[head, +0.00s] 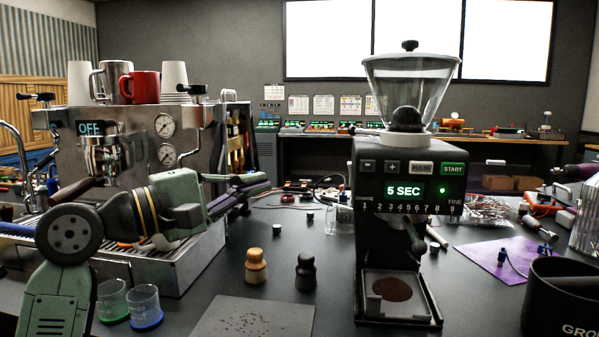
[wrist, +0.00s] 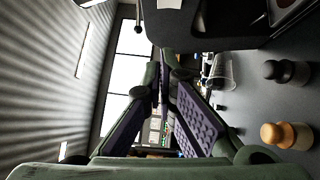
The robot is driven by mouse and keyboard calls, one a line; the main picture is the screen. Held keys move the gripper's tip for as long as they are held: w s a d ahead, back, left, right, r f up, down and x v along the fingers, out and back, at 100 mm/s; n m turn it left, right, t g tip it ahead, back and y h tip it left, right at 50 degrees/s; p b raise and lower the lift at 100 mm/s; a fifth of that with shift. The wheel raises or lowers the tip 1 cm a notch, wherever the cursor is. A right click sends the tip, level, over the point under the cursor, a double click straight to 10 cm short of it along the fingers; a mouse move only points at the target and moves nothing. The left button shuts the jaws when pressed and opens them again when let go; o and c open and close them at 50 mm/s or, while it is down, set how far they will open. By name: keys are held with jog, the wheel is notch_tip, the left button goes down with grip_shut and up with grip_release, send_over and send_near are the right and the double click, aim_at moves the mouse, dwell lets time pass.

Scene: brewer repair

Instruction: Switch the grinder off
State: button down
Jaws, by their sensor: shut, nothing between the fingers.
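The black grinder (head: 408,230) stands upright right of centre in the head view, with a clear hopper (head: 410,85) on top. Its display (head: 405,190) reads "5 SEC", a green light (head: 442,189) glows beside it, and START (head: 453,169) is the right-hand button. Dark grounds (head: 391,289) lie in its base tray. I cannot make out a power switch. My gripper (head: 264,181) is left of the grinder, apart from it, with its purple-padded fingers pointing right. In the wrist view my gripper (wrist: 163,82) is shut and empty; a dark body, seemingly the grinder, fills the upper right.
An espresso machine (head: 190,270) showing "OFF" stands on the left behind my arm. A wooden tamper (head: 256,266) and a black one (head: 305,272) stand between it and the grinder. A black knock bin (head: 555,300) is at the right front.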

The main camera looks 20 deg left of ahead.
jog(key=s+d+p+x, duration=0.1)
jog(key=p+x, duration=0.4)
jog(key=x, duration=0.7)
jog(key=shift+d, duration=0.8)
jog(key=shift+r, duration=0.15)
jog(key=shift+d+r+m+g+b, duration=0.2)
jog(key=shift+d+m+g+b, duration=0.15)
jog(key=shift+b, duration=0.3)
jog(key=shift+a, duration=0.1)
